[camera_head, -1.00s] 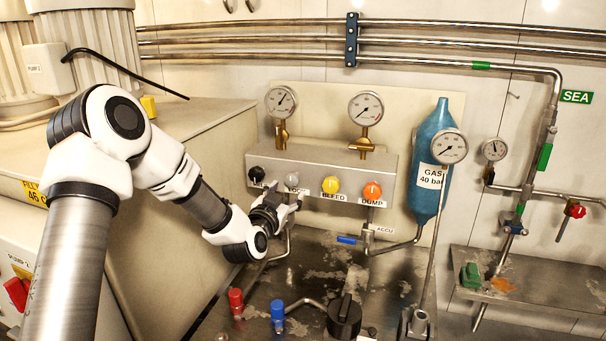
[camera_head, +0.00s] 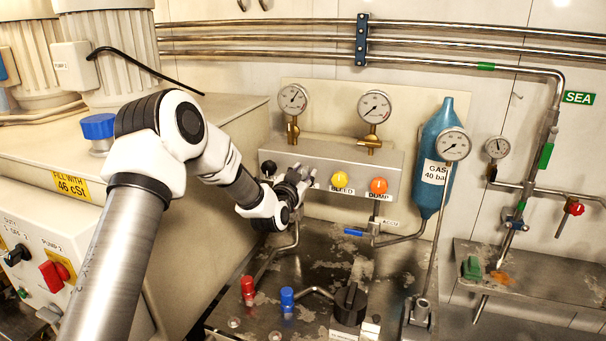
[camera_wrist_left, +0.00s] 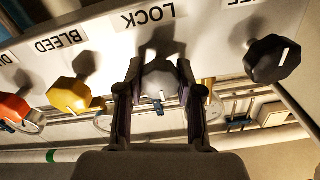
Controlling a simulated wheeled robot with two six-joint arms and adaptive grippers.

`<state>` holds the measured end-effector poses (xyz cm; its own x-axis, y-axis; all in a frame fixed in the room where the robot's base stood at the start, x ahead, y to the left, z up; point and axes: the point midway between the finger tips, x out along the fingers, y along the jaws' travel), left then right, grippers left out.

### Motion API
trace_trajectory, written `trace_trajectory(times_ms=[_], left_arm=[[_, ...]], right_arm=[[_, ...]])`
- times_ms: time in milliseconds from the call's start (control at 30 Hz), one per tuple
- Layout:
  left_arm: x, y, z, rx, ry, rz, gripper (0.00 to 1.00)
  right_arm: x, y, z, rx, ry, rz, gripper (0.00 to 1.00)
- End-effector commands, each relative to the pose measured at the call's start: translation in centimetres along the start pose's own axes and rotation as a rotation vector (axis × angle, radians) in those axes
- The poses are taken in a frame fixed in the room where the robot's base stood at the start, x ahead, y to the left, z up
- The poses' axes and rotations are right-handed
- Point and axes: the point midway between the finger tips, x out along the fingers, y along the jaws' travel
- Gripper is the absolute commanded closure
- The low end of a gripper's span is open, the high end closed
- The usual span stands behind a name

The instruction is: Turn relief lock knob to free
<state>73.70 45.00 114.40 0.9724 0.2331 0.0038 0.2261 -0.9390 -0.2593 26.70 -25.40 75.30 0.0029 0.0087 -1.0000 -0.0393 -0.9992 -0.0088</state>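The grey lock knob (camera_wrist_left: 160,82) sits under the LOCK label (camera_wrist_left: 148,17) on the valve panel, which appears upside down in the left wrist view. My left gripper (camera_wrist_left: 160,92) has one finger on each side of it, and the fingertips look closed against its sides. In the head view, my left gripper (camera_head: 297,180) is at the panel (camera_head: 345,157) and mostly hides the grey knob. The knob's pointer direction is not clear. My right gripper is not in view.
A black knob (camera_head: 268,168) is left of the gripper; yellow BLEED (camera_head: 340,180) and orange DUMP (camera_head: 378,186) knobs are to its right. Gauges (camera_head: 293,99) stand above the panel. Red (camera_head: 247,290) and blue (camera_head: 287,300) caps and a black knob (camera_head: 350,303) are below.

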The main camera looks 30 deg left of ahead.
Motion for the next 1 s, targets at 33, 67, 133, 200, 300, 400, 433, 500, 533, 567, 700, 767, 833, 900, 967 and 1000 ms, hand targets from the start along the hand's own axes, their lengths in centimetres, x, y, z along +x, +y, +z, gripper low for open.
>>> trace_trajectory(times_ms=[33,67,133,200,300,400,433,500,533,567,700,767,833,900,967,1000], left_arm=[[0.0,0.0,0.1,0.000,-0.001,-0.001,0.99],[0.0,0.0,0.1,-0.001,-0.001,-0.001,0.99],[0.0,0.0,0.1,-0.003,-0.001,-0.001,0.99],[0.0,0.0,0.1,-0.010,-0.001,-0.001,0.99],[0.0,0.0,0.2,-0.029,-0.001,-0.001,0.99],[0.0,0.0,0.3,-0.064,-0.002,-0.001,0.99],[0.0,0.0,0.3,-0.079,-0.002,-0.001,0.99],[0.0,0.0,0.4,-0.117,0.000,-0.002,0.99],[0.0,0.1,0.4,-0.135,0.000,-0.002,0.99],[0.0,0.1,0.4,-0.156,0.000,-0.002,0.99],[0.0,0.1,0.5,-0.266,0.000,-0.002,0.99],[0.0,0.1,0.6,-0.320,0.001,-0.002,0.99],[0.0,0.1,0.6,-0.385,0.001,-0.001,0.99],[0.0,0.2,0.6,-0.451,0.001,-0.001,0.99],[0.0,0.2,0.6,-0.509,0.001,-0.001,0.99],[0.0,0.2,0.5,-0.547,0.001,-0.001,0.99]], right_arm=[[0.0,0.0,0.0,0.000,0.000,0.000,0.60],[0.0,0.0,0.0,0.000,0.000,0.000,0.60],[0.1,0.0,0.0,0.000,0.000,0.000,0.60],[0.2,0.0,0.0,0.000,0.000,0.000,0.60],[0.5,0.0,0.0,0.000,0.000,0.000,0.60],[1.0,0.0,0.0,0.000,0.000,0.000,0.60],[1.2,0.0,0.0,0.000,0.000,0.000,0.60],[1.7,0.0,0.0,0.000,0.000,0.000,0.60],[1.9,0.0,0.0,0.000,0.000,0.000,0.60],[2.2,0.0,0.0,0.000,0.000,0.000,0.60],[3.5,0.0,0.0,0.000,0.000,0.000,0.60],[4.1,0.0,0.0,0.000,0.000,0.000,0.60],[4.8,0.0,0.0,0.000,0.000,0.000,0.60],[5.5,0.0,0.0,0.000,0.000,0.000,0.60],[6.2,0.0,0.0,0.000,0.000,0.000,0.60],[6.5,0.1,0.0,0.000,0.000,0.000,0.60]])
